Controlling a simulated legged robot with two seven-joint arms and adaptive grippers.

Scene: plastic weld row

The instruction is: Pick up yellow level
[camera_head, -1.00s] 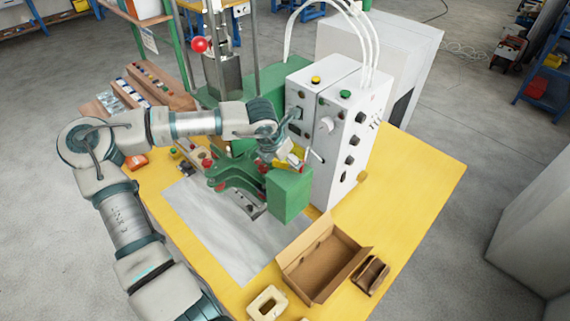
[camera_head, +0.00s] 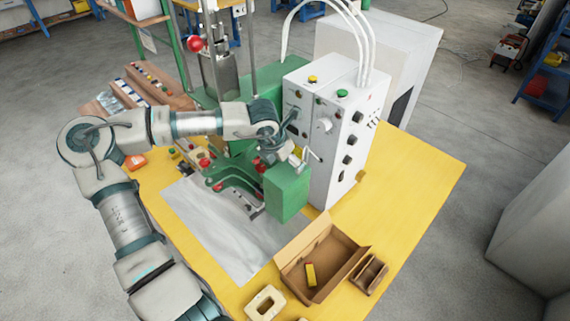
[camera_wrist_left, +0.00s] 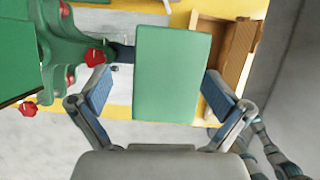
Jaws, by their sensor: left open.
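The yellow level (camera_head: 310,274) is a small yellow block with a dark end. It stands tilted or upright inside the open cardboard box (camera_head: 345,250) on the yellow table, apart from my gripper. My left gripper (camera_head: 299,159) is open and empty above the green block (camera_head: 288,194) at the front of the machine. In the left wrist view its two fingers (camera_wrist_left: 158,88) lie apart, with the green block (camera_wrist_left: 172,72) showing between them. The box (camera_wrist_left: 235,50) also shows there, but I cannot make out the level in it.
The white control box (camera_head: 335,125) with knobs stands right beside my gripper. Green machine arms (camera_head: 235,175) with red knobs lie to its left. A brown holder (camera_head: 370,274) and a cream ring-shaped part (camera_head: 265,303) sit near the box. The table's right side is clear.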

